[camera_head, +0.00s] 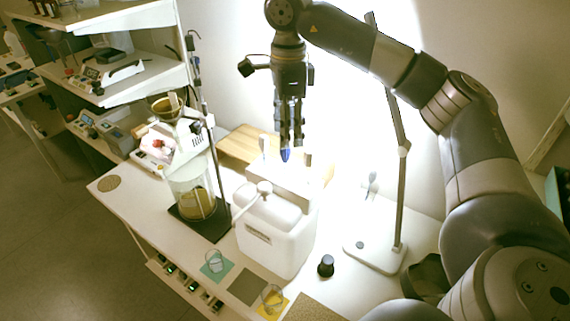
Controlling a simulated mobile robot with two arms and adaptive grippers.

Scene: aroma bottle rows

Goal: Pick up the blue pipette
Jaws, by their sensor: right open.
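My right gripper (290,141) points straight down above the back of the white table, with its fingers spread a little. The blue pipette (285,155) shows as a small blue part at the fingertips. The fingers hide the rest of its upper part, and I cannot tell whether they touch it. It is above a pale holder (288,174) behind a white container, and other slim upright pieces (308,159) show beside it. My left gripper is not in view.
The white container (272,236) with a pump top stands in front of the holder. A lamp (376,254) stands to the right, with a small black bottle (326,266) near it. A glass vessel (192,197) stands to the left. Small beakers (215,262) sit on coloured mats at the front.

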